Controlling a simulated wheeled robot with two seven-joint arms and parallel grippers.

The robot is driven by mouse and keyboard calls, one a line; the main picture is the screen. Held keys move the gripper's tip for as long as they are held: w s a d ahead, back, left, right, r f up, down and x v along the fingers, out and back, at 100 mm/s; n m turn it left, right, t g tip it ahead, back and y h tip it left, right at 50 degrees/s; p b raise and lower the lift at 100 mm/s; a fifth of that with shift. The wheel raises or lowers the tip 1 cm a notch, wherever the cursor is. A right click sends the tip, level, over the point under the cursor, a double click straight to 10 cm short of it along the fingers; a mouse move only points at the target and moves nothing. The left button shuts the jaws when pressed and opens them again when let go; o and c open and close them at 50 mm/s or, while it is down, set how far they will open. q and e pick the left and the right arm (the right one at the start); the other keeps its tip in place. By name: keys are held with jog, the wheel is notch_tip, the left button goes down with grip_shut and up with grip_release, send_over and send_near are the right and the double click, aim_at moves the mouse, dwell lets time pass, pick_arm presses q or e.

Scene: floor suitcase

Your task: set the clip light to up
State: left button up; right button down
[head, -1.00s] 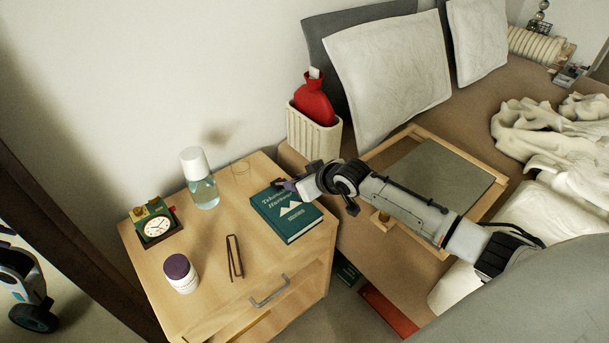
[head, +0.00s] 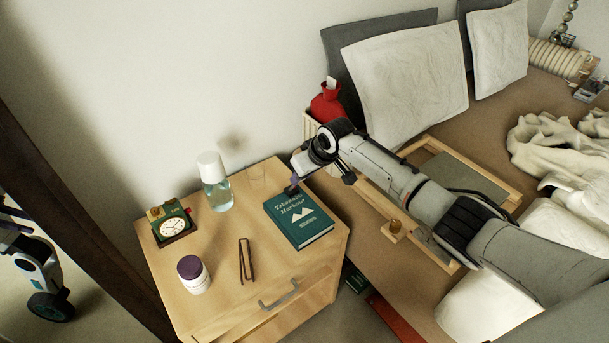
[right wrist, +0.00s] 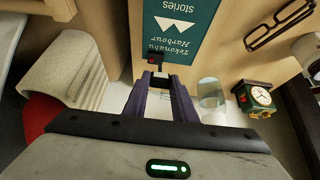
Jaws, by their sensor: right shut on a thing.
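My right gripper (head: 293,186) is at the far edge of the green book (head: 303,224) on the nightstand, reaching in from the right. In the right wrist view its two purple fingers (right wrist: 160,80) are closed in on a small dark piece (right wrist: 155,58) at the book's edge. This piece seems to be the clip light; its shape and tilt are hard to tell. In the head view it is mostly hidden by my gripper. My left gripper is not in view.
The nightstand (head: 222,272) also holds a clear bottle (head: 217,188), a green clock (head: 172,225), a purple-lidded jar (head: 193,275) and folded glasses (head: 245,261). A ribbed bin with a red hot-water bottle (head: 327,103) stands behind my arm. A wooden tray (head: 473,176) lies on the bed.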

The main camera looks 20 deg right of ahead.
jog(key=c, duration=1.4)
grip_release()
jog(key=shift+w, duration=0.1)
jog(key=shift+c, duration=0.2)
jog(key=shift+r, duration=0.1)
jog(key=shift+s+r, duration=0.25)
jog(key=shift+r, duration=0.1)
jog(key=p+v, duration=0.1)
jog(key=v, duration=0.8)
jog(key=shift+p, duration=0.3)
jog(key=shift+s, duration=0.1)
